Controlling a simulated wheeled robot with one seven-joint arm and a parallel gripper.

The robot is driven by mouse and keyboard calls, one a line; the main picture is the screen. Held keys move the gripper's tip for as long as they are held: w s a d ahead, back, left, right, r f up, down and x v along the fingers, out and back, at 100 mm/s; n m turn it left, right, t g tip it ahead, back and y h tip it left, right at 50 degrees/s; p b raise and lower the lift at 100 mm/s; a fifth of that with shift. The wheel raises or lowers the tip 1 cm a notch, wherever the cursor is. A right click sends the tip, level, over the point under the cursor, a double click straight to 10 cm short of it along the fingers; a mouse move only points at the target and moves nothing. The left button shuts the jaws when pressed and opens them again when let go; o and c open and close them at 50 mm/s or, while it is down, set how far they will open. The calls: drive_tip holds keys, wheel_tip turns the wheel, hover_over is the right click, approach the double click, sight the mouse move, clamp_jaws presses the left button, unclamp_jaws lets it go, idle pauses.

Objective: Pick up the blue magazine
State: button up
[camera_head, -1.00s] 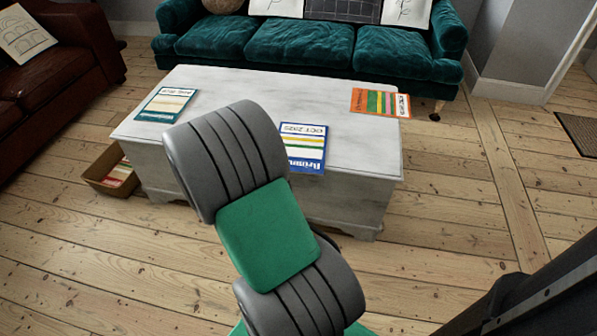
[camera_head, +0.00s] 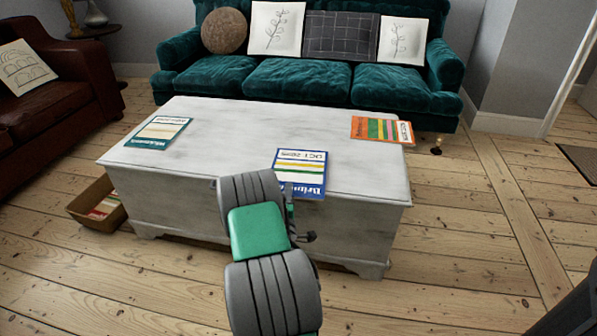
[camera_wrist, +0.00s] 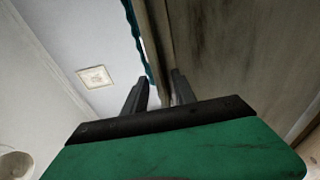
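The blue magazine (camera_head: 300,172) lies flat on the white chest-like table (camera_head: 225,150), at its front edge right of the middle. Its lower left corner is hidden behind my arm. My gripper (camera_wrist: 160,88) shows in the wrist view with two dark fingers apart and nothing clearly held between them. In the head view my arm hides most of it; a small dark part shows in front of the table's front face, below the magazine. In the wrist view a grey-brown wooden surface fills the right side. A thin blue-teal strip shows beyond the fingers; I cannot tell whether it is the magazine.
A teal magazine (camera_head: 158,133) lies at the table's left and an orange one (camera_head: 382,130) at its right back. A teal sofa (camera_head: 300,80) stands behind. A brown box (camera_head: 97,203) sits on the floor at left.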

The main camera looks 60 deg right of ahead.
drive_tip(key=shift+c, duration=0.4)
clamp_jaws()
idle(1.0)
